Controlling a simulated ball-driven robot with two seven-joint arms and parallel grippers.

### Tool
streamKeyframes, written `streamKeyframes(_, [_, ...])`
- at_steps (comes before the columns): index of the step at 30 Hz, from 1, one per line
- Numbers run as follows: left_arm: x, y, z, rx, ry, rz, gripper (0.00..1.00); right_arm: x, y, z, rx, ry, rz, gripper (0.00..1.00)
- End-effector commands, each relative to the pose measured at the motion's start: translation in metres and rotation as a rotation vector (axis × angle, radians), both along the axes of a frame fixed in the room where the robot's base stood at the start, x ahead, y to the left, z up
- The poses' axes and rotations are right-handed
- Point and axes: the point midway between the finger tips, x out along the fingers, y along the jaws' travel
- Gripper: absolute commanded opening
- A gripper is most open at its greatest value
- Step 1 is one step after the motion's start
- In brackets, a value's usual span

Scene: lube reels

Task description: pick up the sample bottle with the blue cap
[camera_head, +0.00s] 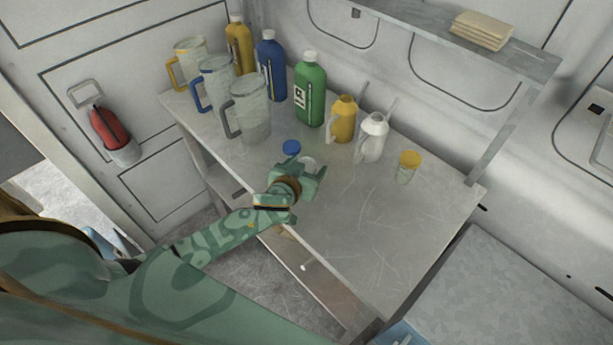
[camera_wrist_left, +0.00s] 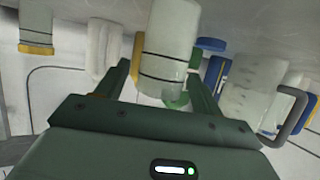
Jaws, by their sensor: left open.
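The sample bottle with the blue cap (camera_head: 291,148) stands on the metal table, just behind my left gripper; mostly its cap shows. Its blue cap (camera_wrist_left: 210,44) also shows in the left wrist view, right of the fingers. A pale bottle with a whitish top (camera_head: 308,163) stands at my left gripper (camera_head: 316,173). In the left wrist view this pale bottle (camera_wrist_left: 170,45) appears ahead of and between the open fingers (camera_wrist_left: 165,80); I cannot tell whether they touch it. A yellow-capped sample bottle (camera_head: 408,167) stands to the right. My right gripper is not in view.
Clear jugs (camera_head: 250,108) with coloured handles stand at the back left. A green bottle (camera_head: 310,90), a blue bottle (camera_head: 271,66), a yellow oil can (camera_head: 342,120) and a white can (camera_head: 372,138) line the back. The table's front right (camera_head: 385,240) is clear.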

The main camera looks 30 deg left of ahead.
Motion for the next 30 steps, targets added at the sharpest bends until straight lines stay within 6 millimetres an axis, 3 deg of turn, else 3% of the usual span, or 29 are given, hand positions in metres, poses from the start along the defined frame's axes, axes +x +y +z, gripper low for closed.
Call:
streamKeyframes(4, [0.017,0.001,-0.008,0.001,0.000,0.001,0.67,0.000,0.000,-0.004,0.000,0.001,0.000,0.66])
streamKeyframes(11, [0.019,0.001,-0.008,0.000,0.001,0.001,0.67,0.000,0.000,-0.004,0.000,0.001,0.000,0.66])
streamKeyframes(17, [0.019,0.001,-0.008,0.000,0.001,0.000,0.20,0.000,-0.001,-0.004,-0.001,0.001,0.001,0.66])
streamKeyframes(26, [0.019,0.001,-0.007,-0.001,0.001,0.000,0.20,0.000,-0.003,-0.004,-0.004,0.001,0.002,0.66])
streamKeyframes(30, [0.019,0.001,0.002,-0.002,-0.001,0.001,0.20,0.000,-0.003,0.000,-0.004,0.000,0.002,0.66])
